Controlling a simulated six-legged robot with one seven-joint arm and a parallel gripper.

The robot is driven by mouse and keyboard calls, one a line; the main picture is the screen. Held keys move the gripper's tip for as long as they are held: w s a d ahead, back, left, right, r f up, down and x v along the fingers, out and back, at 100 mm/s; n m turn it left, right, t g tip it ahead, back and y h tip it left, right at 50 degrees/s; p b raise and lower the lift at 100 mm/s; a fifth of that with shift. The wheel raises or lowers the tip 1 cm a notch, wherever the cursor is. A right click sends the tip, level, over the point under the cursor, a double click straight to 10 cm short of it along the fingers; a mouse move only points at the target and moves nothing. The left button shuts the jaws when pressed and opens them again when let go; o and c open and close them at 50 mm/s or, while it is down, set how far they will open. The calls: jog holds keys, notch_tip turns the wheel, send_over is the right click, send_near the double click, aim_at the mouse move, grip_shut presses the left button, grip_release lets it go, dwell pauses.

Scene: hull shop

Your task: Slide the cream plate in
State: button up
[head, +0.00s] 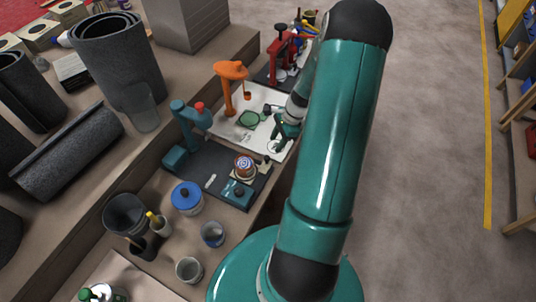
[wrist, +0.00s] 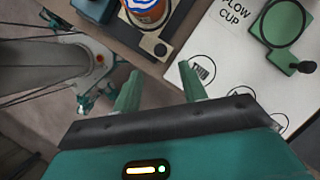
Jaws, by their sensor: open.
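The cream plate (wrist: 151,42) shows in the wrist view as a flat pale tab with dark round marks, jutting from under a tin with an orange side and a blue-and-white top (wrist: 147,10). In the head view my gripper (head: 284,130) is small and partly hidden by my arm.
A white board (head: 225,120) with an orange stand (head: 232,85) and a green ring (wrist: 283,22) lies beside the dark mat (head: 205,165). A teal stand (head: 185,125) rises behind the tin. Blue-lidded pot (head: 187,197) and cups stand nearer. Open floor lies right.

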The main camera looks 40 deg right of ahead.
aim_at(267, 157)
jog(key=x, duration=0.8)
jog(key=shift+f, duration=0.3)
jog(key=shift+c, duration=0.2)
grip_shut()
jog(key=shift+w, duration=0.15)
